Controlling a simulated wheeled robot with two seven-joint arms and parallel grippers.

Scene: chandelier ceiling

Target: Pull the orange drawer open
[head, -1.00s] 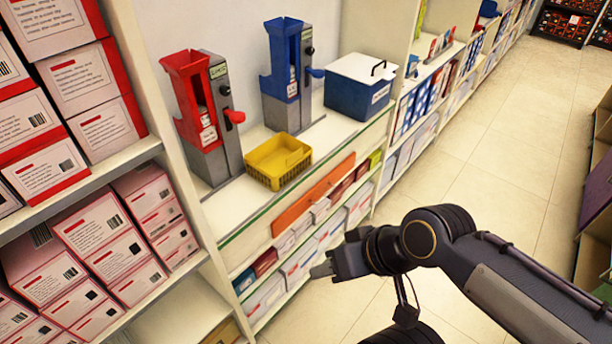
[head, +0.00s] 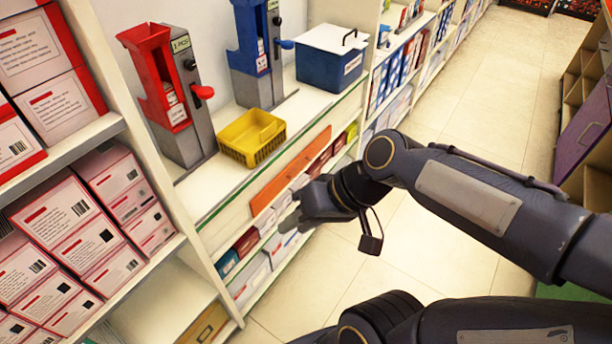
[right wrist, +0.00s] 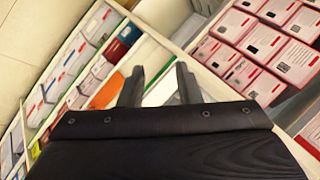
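The orange drawer (head: 290,172) is a long, narrow front set below the edge of the white shelf top, and it looks shut. A strip of orange also shows in the right wrist view (right wrist: 106,92), left of the fingers. My right gripper (head: 287,223) is in front of the shelf, below the drawer and apart from it in the head view. In the right wrist view its two fingers (right wrist: 160,84) stand apart with nothing between them. The drawer's handle is too small to make out clearly. My left gripper is not in view.
A yellow basket (head: 252,137), a red dispenser (head: 160,80), a blue dispenser (head: 252,45) and a blue box (head: 330,62) stand on the shelf top. Boxed goods (head: 250,240) fill the shelves below the drawer. Red-and-white boxes (head: 70,215) fill the left rack. The aisle floor (head: 440,110) is clear.

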